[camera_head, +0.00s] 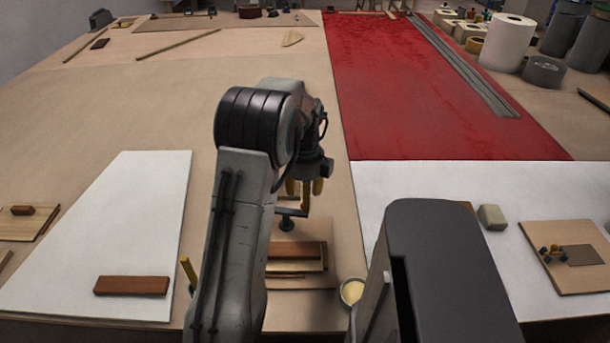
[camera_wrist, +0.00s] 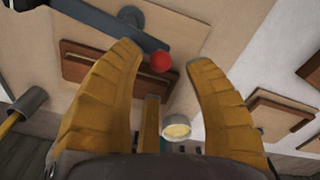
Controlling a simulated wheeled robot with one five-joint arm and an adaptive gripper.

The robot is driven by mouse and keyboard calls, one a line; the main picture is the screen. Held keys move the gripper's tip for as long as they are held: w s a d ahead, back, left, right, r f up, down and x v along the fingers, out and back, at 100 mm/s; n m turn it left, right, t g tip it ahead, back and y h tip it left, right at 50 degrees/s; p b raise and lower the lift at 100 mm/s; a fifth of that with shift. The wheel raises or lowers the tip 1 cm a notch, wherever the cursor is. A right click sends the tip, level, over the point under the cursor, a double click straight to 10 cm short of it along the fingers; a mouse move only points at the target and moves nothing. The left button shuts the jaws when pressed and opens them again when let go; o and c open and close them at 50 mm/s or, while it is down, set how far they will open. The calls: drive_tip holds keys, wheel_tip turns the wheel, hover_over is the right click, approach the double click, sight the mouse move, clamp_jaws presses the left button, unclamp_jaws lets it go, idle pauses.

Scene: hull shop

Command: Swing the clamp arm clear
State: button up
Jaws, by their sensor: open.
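The clamp arm (camera_head: 290,212) is a dark bar above the work board at the front middle, with a round foot (camera_head: 286,225) hanging from it. In the wrist view the clamp arm (camera_wrist: 98,22) runs diagonally across the top, and a red ball knob (camera_wrist: 160,61) is at its near end. My gripper (camera_head: 304,189) is open, its yellow fingers over the clamp. In the wrist view the knob appears between the fingertips; I cannot tell whether they touch it. A brown wooden block (camera_head: 297,250) lies below the clamp arm. The clamp's base is mostly hidden.
A yellow handle (camera_head: 187,270) stands to the left. A white sheet (camera_head: 125,225) bears a brown block (camera_head: 131,286). A red sheet (camera_head: 420,90) covers the back right.

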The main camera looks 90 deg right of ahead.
wheel_tip(320, 180, up, 8)
drive_tip(key=shift+r, duration=0.25)
idle(1.0)
